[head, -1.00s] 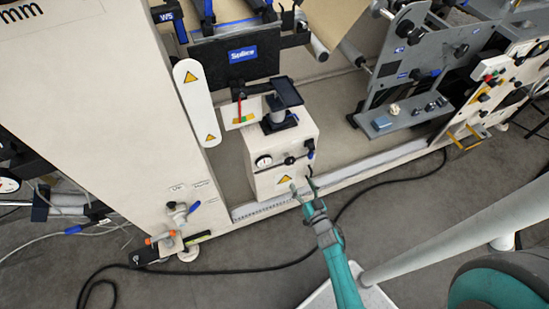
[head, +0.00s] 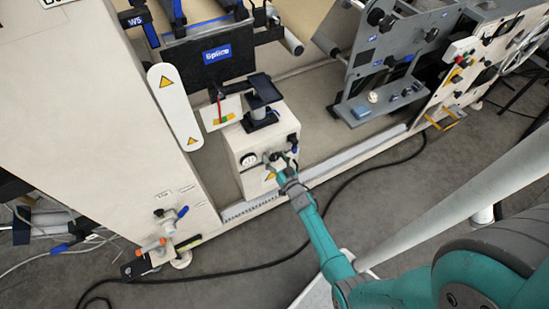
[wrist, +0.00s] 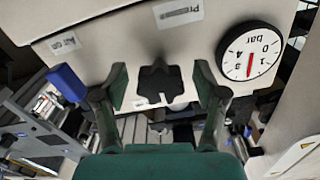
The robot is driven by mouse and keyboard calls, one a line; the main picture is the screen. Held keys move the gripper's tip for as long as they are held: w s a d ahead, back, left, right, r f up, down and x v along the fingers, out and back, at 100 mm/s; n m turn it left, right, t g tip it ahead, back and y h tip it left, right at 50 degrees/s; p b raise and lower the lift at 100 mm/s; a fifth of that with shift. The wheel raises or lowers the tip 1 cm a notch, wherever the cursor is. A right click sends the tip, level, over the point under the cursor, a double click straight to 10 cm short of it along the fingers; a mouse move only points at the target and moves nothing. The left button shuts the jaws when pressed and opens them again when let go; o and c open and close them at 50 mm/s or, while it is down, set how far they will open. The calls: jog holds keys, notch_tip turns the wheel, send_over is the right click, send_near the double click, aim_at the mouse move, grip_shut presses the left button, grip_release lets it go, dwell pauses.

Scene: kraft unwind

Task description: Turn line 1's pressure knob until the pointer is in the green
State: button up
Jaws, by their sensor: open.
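The black pressure knob (wrist: 158,80) sits on the pale box front in the wrist view. My gripper (wrist: 161,86) is open, with one finger on each side of the knob and visible gaps to it. In the head view my gripper (head: 277,158) is at the front of the white box (head: 238,182) and hides most of the knob. The round gauge (wrist: 236,60), marked in bar, has a red needle and appears turned over. It also shows in the head view (head: 249,160). A white card with a coloured scale (head: 231,106) carries a red pointer; its exact zone is too small to tell.
A blue-handled part (wrist: 66,83) lies beside my left finger in the wrist view. A blue-handled valve (head: 170,219) is on the machine's lower left. A black cable (head: 340,190) runs across the floor.

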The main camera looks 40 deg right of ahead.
jog(key=c, duration=1.1)
jog(key=shift+c, duration=0.2)
jog(key=shift+n, duration=0.3)
jog(key=n, duration=0.5)
jog(key=shift+d+n, duration=0.1)
jog(key=shift+n, duration=0.2)
jog(key=n, duration=0.5)
jog(key=shift+r+n, duration=0.15)
jog(key=shift+n, duration=0.25)
